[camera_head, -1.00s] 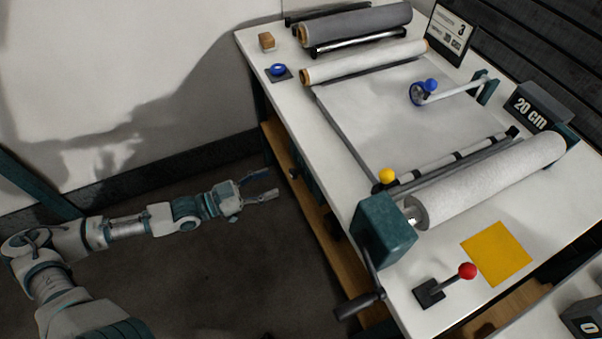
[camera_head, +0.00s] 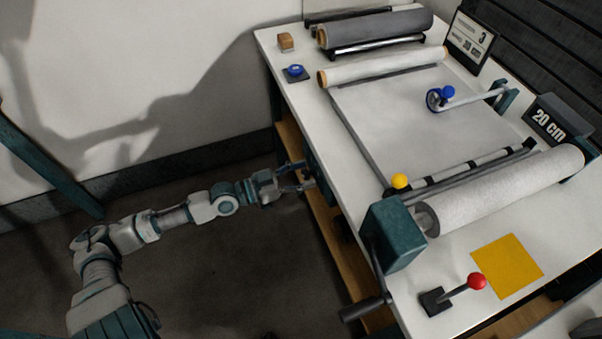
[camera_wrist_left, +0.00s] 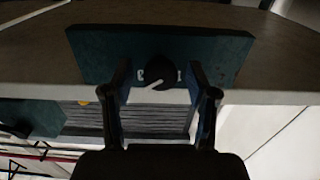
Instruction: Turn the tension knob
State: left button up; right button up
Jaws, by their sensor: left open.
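The tension knob (camera_wrist_left: 161,76) is a dark round knob with a pale pointer line, on a teal panel (camera_wrist_left: 90,55) in the left wrist view. White marks show at both sides of it. My left gripper (camera_head: 304,175) is open at the near left side of the workbench in the head view. In the left wrist view its two fingers stand apart, one on each side of the knob. I cannot tell whether either finger touches it. In the head view the knob is too small and covered to make out. My right gripper is out of view.
The white bench top (camera_head: 400,115) lies above and right of the gripper. A teal crank box (camera_head: 392,235) with a crank handle (camera_head: 362,308) stands at its near edge. A wooden shelf (camera_head: 330,220) runs below. The floor left of the bench is clear.

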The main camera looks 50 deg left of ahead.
pick_arm(q)
jog(key=shift+a, duration=0.1)
jog(key=shift+c, duration=0.5)
grip_shut()
jog(key=shift+a+r+n, duration=0.1)
jog(key=shift+n, duration=0.6)
jog(key=shift+o, duration=0.5)
grip_release()
jog(key=shift+w, duration=0.1)
